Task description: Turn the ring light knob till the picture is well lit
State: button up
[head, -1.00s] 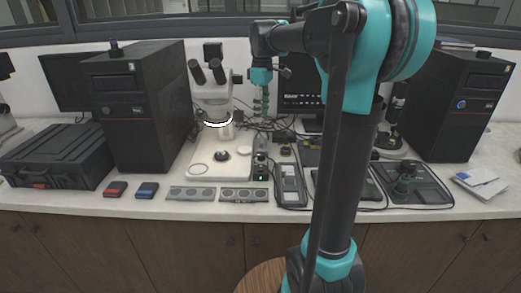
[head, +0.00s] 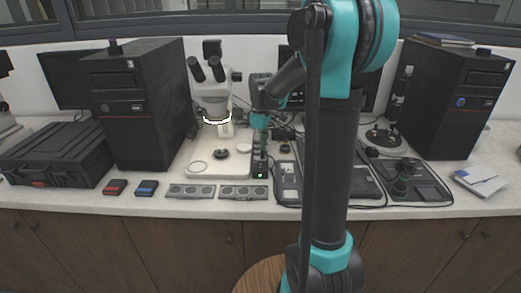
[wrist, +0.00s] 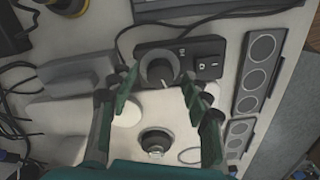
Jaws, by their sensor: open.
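The ring light knob (wrist: 159,69) is a round grey dial with a pale pointer line, on a small black control box (wrist: 213,50) in the wrist view. A rocker switch (wrist: 208,67) sits beside it. My gripper (wrist: 158,82) is open, with its green fingertips on either side of the knob; I cannot tell whether they touch it. In the head view my gripper (head: 261,150) hangs low over the box (head: 260,174), which shows a small green light and is partly hidden. The microscope (head: 213,92) carries a ring light (head: 216,121) that glows white.
A black computer tower (head: 140,105) stands left of the microscope. A cable runs beside the control box.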

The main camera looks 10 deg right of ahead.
jog(key=shift+f, duration=0.1)
grip_shut()
dwell(0.3)
jog(key=shift+m, duration=0.4)
jog(key=m, duration=0.4)
jog(key=shift+m, duration=0.4)
jog(key=m, duration=0.6)
dwell(0.3)
grip_release()
